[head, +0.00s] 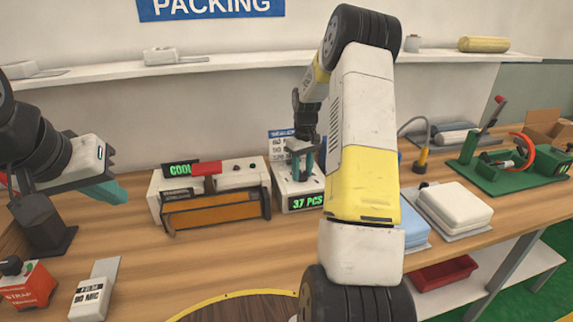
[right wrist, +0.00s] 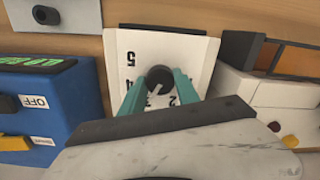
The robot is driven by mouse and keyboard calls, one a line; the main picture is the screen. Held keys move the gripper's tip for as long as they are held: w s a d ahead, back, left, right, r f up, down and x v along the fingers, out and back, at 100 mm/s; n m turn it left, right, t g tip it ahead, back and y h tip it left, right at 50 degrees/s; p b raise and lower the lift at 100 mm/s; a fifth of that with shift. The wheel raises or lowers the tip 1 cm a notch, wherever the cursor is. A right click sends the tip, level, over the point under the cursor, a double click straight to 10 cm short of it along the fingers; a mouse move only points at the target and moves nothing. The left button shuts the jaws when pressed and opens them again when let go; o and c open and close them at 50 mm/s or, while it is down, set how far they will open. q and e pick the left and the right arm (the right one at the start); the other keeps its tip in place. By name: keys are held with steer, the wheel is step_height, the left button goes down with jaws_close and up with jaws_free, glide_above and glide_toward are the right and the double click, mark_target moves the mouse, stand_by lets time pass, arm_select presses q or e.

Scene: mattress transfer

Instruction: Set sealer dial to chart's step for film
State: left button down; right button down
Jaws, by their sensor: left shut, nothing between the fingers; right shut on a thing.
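The sealer (head: 160,190) is a white unit with orange bars and a green COOL display. A white dial unit with a green 37 PCS display (head: 306,202) stands to its right. My right gripper (head: 302,168) is shut on the black dial knob (right wrist: 160,80), teal fingers on both sides. The blue-headed chart (head: 281,134) behind is partly hidden and too small to read surely. The film sample (head: 88,300) reads 90 MIC. My left gripper (head: 112,190) is shut and empty, left of the sealer.
A red STRAP box (head: 28,285) sits at front left. A blue box (right wrist: 45,110) with an OFF label is beside the dial unit. White stacks (head: 455,203) and a green tool (head: 500,178) stand at right. The front middle tabletop is mostly clear.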

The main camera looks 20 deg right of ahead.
mark_target(302, 172)
steer(key=shift+n, duration=0.6)
steer(key=c, duration=0.9)
jaws_free()
steer(key=shift+r, duration=0.1)
step_height(302, 172, up, 8)
steer(key=shift+f, duration=0.15)
